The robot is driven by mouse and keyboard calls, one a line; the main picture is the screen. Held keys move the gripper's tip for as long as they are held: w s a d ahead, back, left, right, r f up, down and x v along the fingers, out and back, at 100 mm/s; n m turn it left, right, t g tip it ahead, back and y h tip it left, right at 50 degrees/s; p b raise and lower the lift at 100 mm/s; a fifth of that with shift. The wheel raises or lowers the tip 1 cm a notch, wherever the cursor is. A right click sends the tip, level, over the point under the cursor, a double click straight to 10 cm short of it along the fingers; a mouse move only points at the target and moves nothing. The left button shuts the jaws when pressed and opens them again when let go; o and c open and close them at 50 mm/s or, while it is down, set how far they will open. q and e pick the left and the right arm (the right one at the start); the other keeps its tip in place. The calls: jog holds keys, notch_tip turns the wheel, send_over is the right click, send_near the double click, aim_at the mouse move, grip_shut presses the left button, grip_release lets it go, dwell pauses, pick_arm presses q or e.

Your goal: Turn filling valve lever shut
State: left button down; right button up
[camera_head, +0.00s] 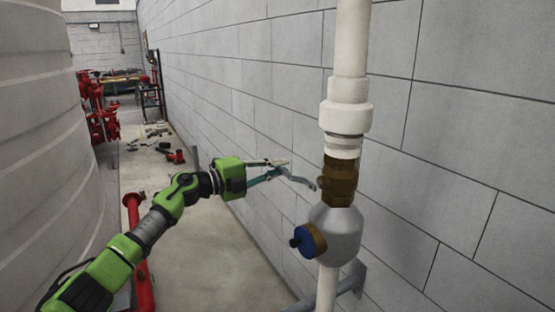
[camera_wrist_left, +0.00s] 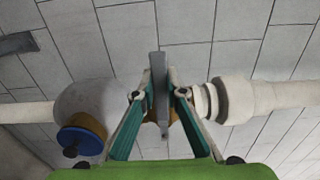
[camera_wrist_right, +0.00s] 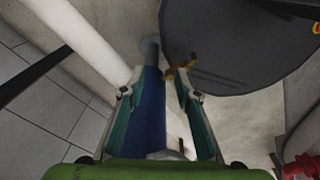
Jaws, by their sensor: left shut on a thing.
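The filling valve is a brass body (camera_head: 340,181) on a vertical white pipe (camera_head: 350,45) by the wall. Its grey lever (camera_head: 300,181) sticks out to the left, toward my left gripper (camera_head: 284,168). In the left wrist view the lever (camera_wrist_left: 158,75) stands between the fingertips of my left gripper (camera_wrist_left: 159,95), which is shut on it. The brass body is mostly hidden behind the lever there. My right gripper (camera_wrist_right: 155,92) shows only in its wrist view; its fingers are apart, with a blue cylinder (camera_wrist_right: 153,110) visible between and beyond them.
A grey fitting with a blue-capped side port (camera_head: 305,241) sits below the valve. A large pale tank (camera_head: 40,120) fills the left side. A red pipe (camera_head: 140,250) stands behind my left arm. Red equipment (camera_head: 100,110) and scattered parts lie farther back; the aisle floor between is mostly clear.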

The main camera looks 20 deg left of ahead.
dwell(0.6)
pick_arm(q)
jog(key=c, duration=2)
grip_release()
jog(key=shift+s+f, duration=0.1)
jog(key=v, duration=1.2)
jog(key=shift+s+a, duration=0.1)
jog(key=shift+s, duration=0.05)
jog(key=shift+w+d, duration=0.2)
jog(key=shift+w, duration=0.05)
